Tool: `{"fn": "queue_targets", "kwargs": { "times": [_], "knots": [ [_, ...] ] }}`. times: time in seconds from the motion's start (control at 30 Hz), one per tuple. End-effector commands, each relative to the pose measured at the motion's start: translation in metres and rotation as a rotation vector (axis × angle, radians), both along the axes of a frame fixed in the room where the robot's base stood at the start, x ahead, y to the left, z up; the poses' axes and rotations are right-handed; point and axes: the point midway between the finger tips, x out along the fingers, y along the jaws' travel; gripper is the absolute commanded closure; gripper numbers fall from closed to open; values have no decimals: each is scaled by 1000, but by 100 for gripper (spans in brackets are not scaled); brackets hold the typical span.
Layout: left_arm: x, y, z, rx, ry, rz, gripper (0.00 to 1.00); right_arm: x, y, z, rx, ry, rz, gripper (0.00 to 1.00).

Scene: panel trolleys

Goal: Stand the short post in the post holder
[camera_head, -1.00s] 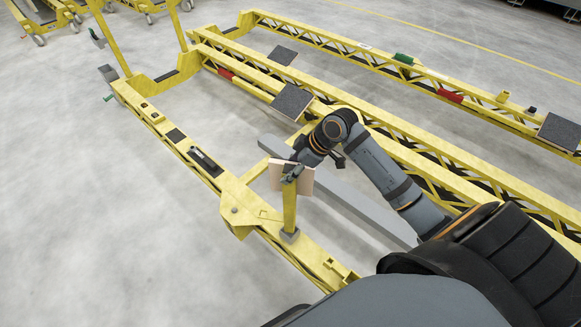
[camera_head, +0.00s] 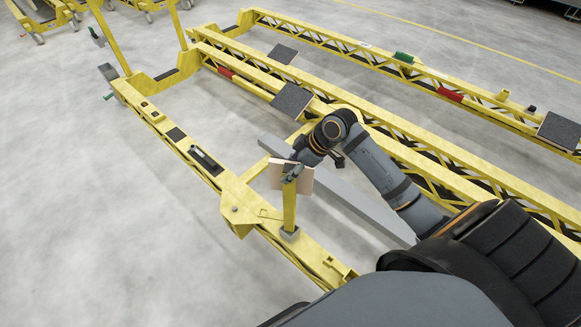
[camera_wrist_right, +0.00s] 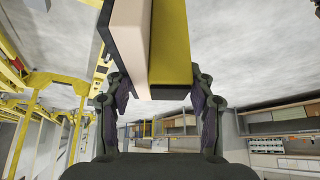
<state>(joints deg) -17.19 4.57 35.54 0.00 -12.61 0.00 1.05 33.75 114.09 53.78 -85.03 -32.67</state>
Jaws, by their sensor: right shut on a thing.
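The short post (camera_head: 290,206) is yellow, with a pale pinkish board at its top. It stands about upright over the near yellow beam of the trolley. Its foot meets a grey block that looks like the post holder (camera_head: 290,234); I cannot tell how deep it sits. My right gripper (camera_head: 293,172) is at the post's top, its fingers partly hidden by the board. In the right wrist view the right gripper (camera_wrist_right: 158,88) is shut on the post (camera_wrist_right: 169,45), with a finger on each side. My left gripper is not in view.
The near beam (camera_head: 318,262) runs diagonally below the post. A long grey bar (camera_head: 352,195) lies behind it. Further yellow beams carry dark pads (camera_head: 292,101), a red block (camera_head: 450,95) and a green block (camera_head: 403,57). The floor at left is clear.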

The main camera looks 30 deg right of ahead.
Motion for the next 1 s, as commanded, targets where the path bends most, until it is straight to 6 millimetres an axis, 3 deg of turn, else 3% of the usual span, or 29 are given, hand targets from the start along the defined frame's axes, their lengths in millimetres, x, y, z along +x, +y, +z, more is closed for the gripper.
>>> {"fn": "queue_targets", "kwargs": {
  "times": [0.57, 1.0],
  "knots": [
    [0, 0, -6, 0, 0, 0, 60, 1, 1, -11, 2, -4, 0, 88],
    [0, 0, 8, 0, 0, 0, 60, 1, 1, -1, 2, -4, 0, 88]
  ]
}}
